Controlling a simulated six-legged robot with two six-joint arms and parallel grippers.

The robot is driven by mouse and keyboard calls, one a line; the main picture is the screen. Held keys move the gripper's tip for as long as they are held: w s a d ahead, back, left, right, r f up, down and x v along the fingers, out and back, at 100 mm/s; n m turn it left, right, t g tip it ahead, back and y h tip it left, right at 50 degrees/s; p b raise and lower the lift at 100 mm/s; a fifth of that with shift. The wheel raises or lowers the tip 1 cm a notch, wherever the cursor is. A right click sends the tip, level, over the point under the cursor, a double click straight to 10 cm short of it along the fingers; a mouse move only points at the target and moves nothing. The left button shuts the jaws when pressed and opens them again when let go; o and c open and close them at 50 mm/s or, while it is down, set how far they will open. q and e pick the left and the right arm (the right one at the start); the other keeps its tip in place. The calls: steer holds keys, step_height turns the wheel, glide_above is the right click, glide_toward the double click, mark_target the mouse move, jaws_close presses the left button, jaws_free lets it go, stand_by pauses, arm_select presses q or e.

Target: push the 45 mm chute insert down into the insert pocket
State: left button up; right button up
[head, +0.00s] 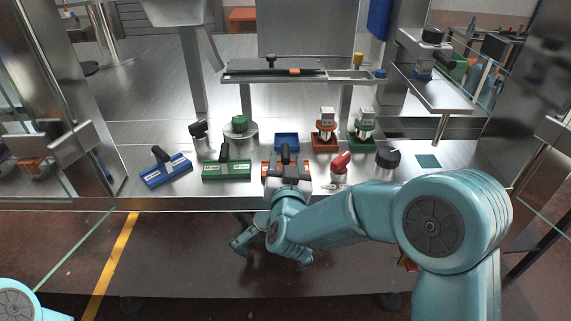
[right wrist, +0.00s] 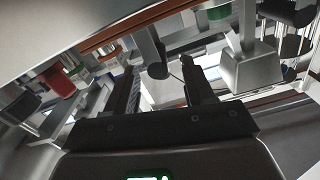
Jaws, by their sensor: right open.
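Three wide blocks with black upright handles lie along the front of the steel table: a blue one (head: 167,173), a green one (head: 227,172) and an orange one (head: 304,169). I cannot read which is the 45 mm chute insert, nor make out the pocket for certain. My right gripper (head: 287,181) is at the orange block, close in front of its black handle, and covers part of it. In the right wrist view, my right gripper's (right wrist: 160,76) dark fingers are apart, with a dark-ended grey post (right wrist: 151,50) beyond the gap; contact cannot be told. My left gripper is out of view.
A blue tray (head: 286,141) sits behind the orange block. A red knob (head: 341,161) and a black-topped cylinder (head: 387,161) are close on the right. A raised shelf (head: 246,75) spans the back.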

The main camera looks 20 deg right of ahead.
mark_target(285, 151)
steer(key=x, duration=0.2)
steer(key=p+x, duration=0.1)
steer(key=x, duration=0.1)
steer(key=shift+w+d+f, duration=0.1)
steer(key=shift+f, duration=0.2)
steer(key=shift+r, duration=0.1)
jaws_close()
